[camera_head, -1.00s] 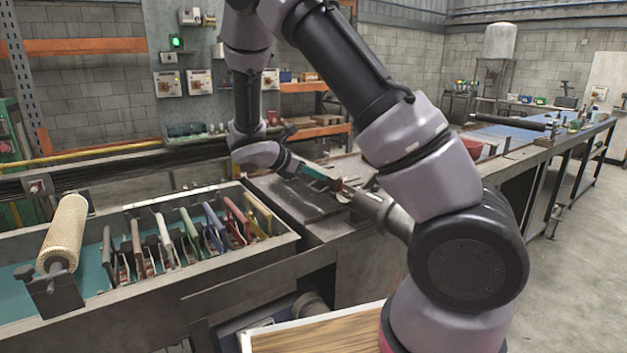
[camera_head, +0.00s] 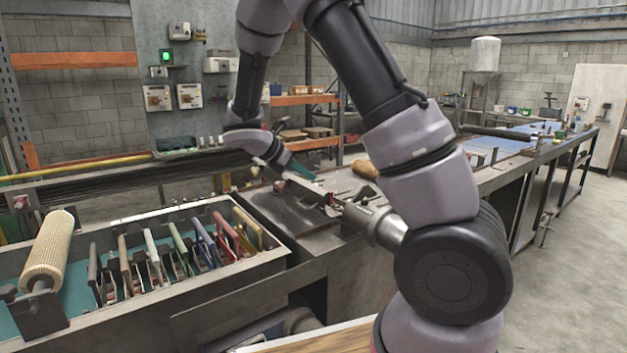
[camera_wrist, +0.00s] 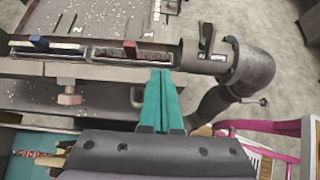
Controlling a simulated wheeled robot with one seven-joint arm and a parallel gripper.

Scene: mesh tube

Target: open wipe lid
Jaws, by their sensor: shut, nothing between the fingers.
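My gripper (camera_wrist: 161,75) has teal fingers pressed together, with nothing between them. In the wrist view its tips point at the near edge of a metal bench, just below a slot holding a red-handled piece (camera_wrist: 130,47). A neighbouring slot on the left holds a blue-handled piece (camera_wrist: 39,42). To the right is a grey cylinder (camera_wrist: 203,62) with a dark upright part (camera_wrist: 207,38) on it, joined to a black elbow pipe (camera_wrist: 248,68). I cannot tell for sure which part is the wipe lid. In the head view my arm partly hides this area.
A long tray (camera_head: 150,292) of several coloured-handled tools stands at the left, beside a mesh roller (camera_head: 48,250). A brown roll (camera_head: 365,169) lies on the bench behind my arm. A blue-topped table (camera_head: 500,145) runs to the back right. The floor at right is clear.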

